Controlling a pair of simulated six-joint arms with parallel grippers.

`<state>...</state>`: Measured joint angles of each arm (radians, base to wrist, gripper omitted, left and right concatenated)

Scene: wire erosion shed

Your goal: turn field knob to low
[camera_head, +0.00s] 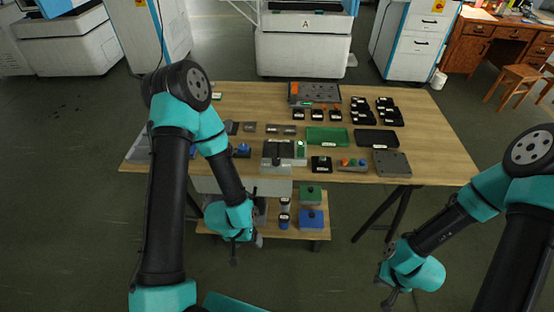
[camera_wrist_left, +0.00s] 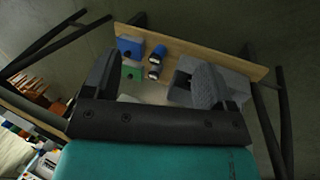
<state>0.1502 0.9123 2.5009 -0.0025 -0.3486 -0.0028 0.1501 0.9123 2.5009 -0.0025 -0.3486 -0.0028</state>
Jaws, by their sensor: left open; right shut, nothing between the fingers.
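I cannot tell for sure which part is the field knob. A small device with a blue top (camera_head: 242,151) stands left of the middle of the table, partly beside my left arm. A grey unit with a lit green display (camera_head: 301,148) stands at the table's middle. A grey box with small coloured knobs or buttons (camera_head: 352,165) is to its right. No low marking is readable. My left gripper (camera_head: 246,252) is open and empty, below and in front of the table edge; its spread fingers show in the left wrist view (camera_wrist_left: 158,88). My right gripper (camera_head: 388,294) is shut and empty, low at the right.
The wooden table (camera_head: 440,150) carries a green tray (camera_head: 328,137), a black tray (camera_head: 377,138) and several small black bins. The lower shelf holds a green box (camera_head: 311,195), a blue box (camera_head: 311,218) and small cylinders. The table's front edge lies above my left gripper.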

